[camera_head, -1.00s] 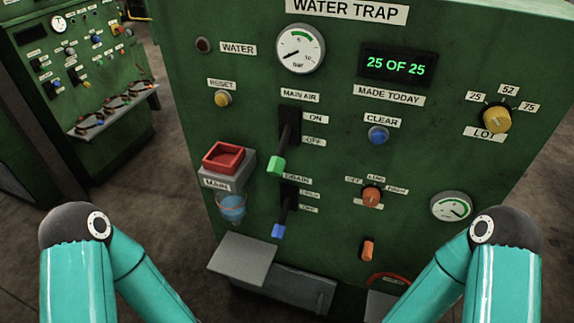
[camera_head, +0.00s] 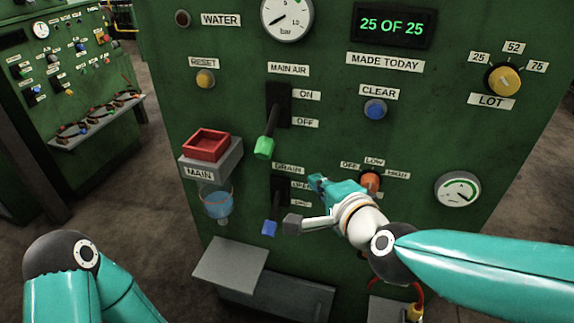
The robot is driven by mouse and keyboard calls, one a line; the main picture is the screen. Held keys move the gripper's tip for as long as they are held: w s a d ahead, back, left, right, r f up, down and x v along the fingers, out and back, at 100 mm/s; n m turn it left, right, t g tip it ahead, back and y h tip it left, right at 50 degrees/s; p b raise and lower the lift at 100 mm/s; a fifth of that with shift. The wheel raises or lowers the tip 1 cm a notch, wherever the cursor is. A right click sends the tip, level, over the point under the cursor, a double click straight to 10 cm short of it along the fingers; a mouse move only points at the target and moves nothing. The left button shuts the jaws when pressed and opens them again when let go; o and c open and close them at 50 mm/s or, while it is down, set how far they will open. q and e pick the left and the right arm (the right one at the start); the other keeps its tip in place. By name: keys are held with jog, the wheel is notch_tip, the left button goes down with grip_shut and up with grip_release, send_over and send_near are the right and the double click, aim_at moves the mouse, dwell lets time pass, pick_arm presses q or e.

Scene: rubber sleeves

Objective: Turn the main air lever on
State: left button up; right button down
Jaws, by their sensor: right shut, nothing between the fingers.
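The main air lever (camera_head: 264,146) has a green tip on a dark handle. It comes out of a black slot under the MAIN AIR label, beside the ON and OFF labels, and slants down with its tip below the OFF label. My right gripper (camera_head: 292,224) is shut and empty, with its dark tip low in front of the panel, below and right of the green tip and apart from it. The right wrist hides part of the panel. My left gripper is out of the picture; only its arm shows at lower left.
The drain lever (camera_head: 269,228) with a blue tip is just left of my right gripper. An orange knob (camera_head: 371,180) is close behind my right wrist. A red tray-like MAIN part (camera_head: 205,145) sticks out left of the levers, above a blue bowl (camera_head: 218,203). A grey ledge (camera_head: 230,264) juts out below.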

aim_at(270, 130)
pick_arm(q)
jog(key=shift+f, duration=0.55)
pick_arm(e)
jog(key=shift+m+t+y, duration=0.4)
jog(key=shift+m+t, duration=0.3)
jog(key=shift+m, duration=0.2)
jog(key=r, duration=0.2)
jog(key=s+r, duration=0.1)
jog(key=r, duration=0.2)
jog(key=shift+s+a+r, duration=0.1)
jog(key=shift+r, duration=0.05)
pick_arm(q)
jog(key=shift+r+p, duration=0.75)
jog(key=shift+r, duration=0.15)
pick_arm(e)
jog(key=w+a+f, duration=0.1)
jog(key=w+a, duration=0.5)
jog(key=w, duration=0.1)
jog(key=shift+a+f, duration=0.15)
